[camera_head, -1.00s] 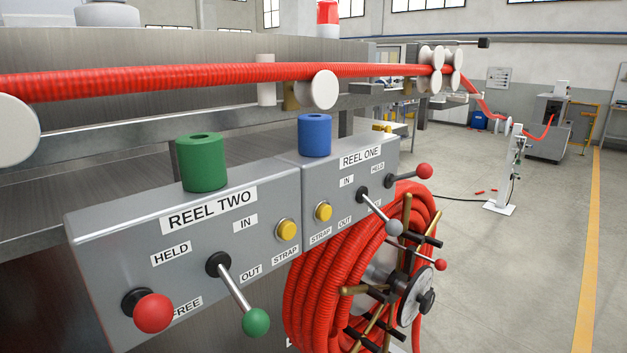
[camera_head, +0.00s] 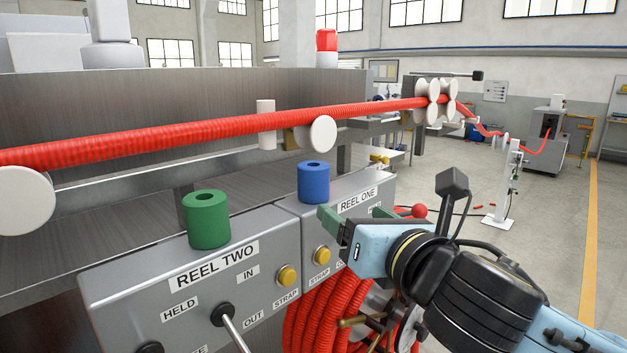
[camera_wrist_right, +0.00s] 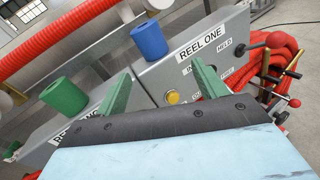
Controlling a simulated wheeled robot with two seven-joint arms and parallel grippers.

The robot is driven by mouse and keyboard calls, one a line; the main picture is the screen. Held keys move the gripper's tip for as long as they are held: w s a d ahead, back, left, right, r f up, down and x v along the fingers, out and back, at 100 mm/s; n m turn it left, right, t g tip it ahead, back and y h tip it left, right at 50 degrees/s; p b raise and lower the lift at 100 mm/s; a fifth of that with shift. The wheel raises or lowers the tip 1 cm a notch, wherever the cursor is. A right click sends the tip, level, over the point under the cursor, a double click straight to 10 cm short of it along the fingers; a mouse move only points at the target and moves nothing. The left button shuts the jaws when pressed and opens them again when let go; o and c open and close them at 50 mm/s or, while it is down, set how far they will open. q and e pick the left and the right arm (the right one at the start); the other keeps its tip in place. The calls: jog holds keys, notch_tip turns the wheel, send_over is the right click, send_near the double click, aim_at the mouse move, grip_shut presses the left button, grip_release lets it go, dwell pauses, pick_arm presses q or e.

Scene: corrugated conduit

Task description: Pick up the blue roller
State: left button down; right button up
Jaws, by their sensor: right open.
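The blue roller (camera_head: 313,181) stands upright on top of the grey control box marked REEL ONE (camera_head: 348,200). It also shows in the right wrist view (camera_wrist_right: 149,41), beyond the fingers. My right gripper (camera_head: 352,222) is in front of the REEL ONE panel, to the right of the blue roller and a little lower. Its green fingers are apart with nothing between them, and they also show in the right wrist view (camera_wrist_right: 162,88). They do not touch the roller. My left gripper is not in view.
A green roller (camera_head: 207,219) stands on the REEL TWO box, left of the blue one. A red corrugated conduit (camera_head: 220,130) runs above and behind both boxes over white guide rollers (camera_head: 322,134). Levers and yellow buttons (camera_head: 288,276) stick out of the panels. A red conduit reel hangs below.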

aim_at(320, 176)
jog(key=w+a+n, duration=0.1)
jog(key=w, duration=0.1)
jog(key=w+a+r+p, duration=0.1)
jog(key=w, duration=0.1)
jog(key=w+a+r+n, duration=0.1)
jog(key=w, duration=0.1)
jog(key=shift+w+a+r+n, duration=0.2)
jog(key=shift+w+r+n, duration=0.05)
jog(key=shift+w+n, duration=0.05)
jog(key=shift+a+r+p+x, duration=0.15)
jog(key=shift+p+x, duration=0.4)
jog(key=shift+x, duration=0.75)
jog(key=shift+a+r+p+x, duration=0.1)
jog(key=shift+p+x, duration=0.45)
jog(key=shift+x, duration=0.75)
jog(key=shift+s, duration=0.1)
jog(key=c, duration=1.1)
